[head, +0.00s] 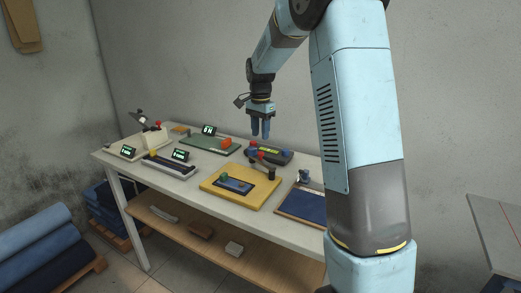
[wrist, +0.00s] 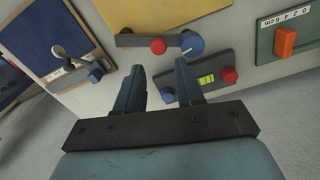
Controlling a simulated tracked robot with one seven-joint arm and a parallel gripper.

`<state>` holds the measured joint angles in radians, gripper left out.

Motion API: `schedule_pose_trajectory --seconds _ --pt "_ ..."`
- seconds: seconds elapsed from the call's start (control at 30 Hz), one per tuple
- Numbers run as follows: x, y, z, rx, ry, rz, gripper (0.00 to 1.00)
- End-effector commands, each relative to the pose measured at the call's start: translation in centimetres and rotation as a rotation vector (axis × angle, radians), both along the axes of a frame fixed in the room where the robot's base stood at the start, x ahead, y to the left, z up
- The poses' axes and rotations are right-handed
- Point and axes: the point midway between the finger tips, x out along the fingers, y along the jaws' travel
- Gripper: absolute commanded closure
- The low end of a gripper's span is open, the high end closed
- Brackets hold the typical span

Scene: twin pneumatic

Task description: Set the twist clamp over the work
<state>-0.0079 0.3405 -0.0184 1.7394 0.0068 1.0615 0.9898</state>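My gripper (head: 260,132) points down above the back of the workbench, over the dark grey box. In the wrist view its fingers (wrist: 158,68) are apart with nothing between them. The dark grey box (head: 272,155) has a green-yellow label, a red knob (wrist: 229,75) and a blue knob (wrist: 167,95), partly hidden by a finger. Beside it are a red ball (wrist: 158,46) and a blue round knob (wrist: 191,43) with a white line. A pivoting fitting with a silver arm and blue block (wrist: 95,71) stands at the blue panel (head: 303,205). I cannot tell which fitting is the twist clamp.
The yellow board (head: 218,184) carries a dark plate and a green knob. A green board (head: 212,142) holds an orange block. More fixtures with small displays stand at the left of the workbench (head: 180,192).

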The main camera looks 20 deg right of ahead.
Motion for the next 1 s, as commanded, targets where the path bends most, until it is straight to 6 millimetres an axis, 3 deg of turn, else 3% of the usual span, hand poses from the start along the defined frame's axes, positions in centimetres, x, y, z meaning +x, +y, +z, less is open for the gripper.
schedule_pose_trajectory --seconds 0.2,0.43,0.87,1.0 --pt "-0.1 -0.1 -3.9 0.0 0.004 -0.001 0.62" --pt "-0.1 -0.1 -6.6 0.0 0.002 -0.001 0.62" --pt "0.0 -0.1 -7.4 0.0 0.0 -0.001 0.62" --pt "0.0 -0.1 -7.4 0.0 0.0 -0.001 0.74"
